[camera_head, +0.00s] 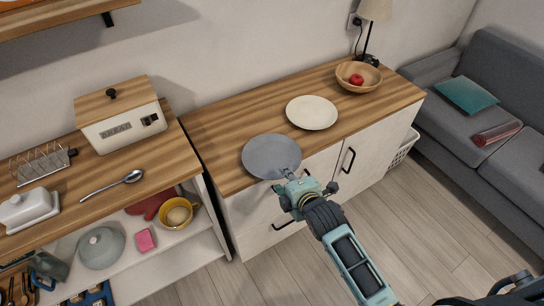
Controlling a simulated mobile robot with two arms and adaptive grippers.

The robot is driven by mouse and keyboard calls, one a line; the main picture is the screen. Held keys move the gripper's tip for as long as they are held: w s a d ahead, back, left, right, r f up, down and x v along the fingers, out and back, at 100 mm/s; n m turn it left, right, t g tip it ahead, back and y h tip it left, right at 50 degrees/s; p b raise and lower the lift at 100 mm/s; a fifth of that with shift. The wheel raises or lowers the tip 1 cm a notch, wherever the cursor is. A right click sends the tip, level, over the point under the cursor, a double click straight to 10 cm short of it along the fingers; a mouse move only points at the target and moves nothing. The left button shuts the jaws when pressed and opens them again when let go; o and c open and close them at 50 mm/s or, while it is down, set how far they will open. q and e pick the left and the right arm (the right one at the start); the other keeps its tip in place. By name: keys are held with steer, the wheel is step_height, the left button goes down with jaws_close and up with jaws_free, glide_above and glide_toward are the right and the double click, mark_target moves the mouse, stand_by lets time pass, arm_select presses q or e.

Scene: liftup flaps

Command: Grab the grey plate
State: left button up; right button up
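The grey plate (268,154) lies on the wooden top of the white cabinet (222,150), near its front edge. My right gripper (286,177) is at the plate's front right rim, with its fingertips overlapping the rim in the picture. The fingers are small and partly hidden by the gripper body, so I cannot tell whether they are closed on the rim. The plate looks flat on the top. My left gripper is not in view.
A cream plate (312,113) lies behind and right of the grey plate. A wooden bowl (350,85) with a red apple (356,79) and a lamp (374,14) stand farther right. A shelf unit at left holds a bread box (120,127) and a spoon (112,184).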

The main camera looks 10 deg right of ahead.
steer(key=shift+x, duration=1.2)
steer(key=shift+c, duration=0.2)
jaws_close()
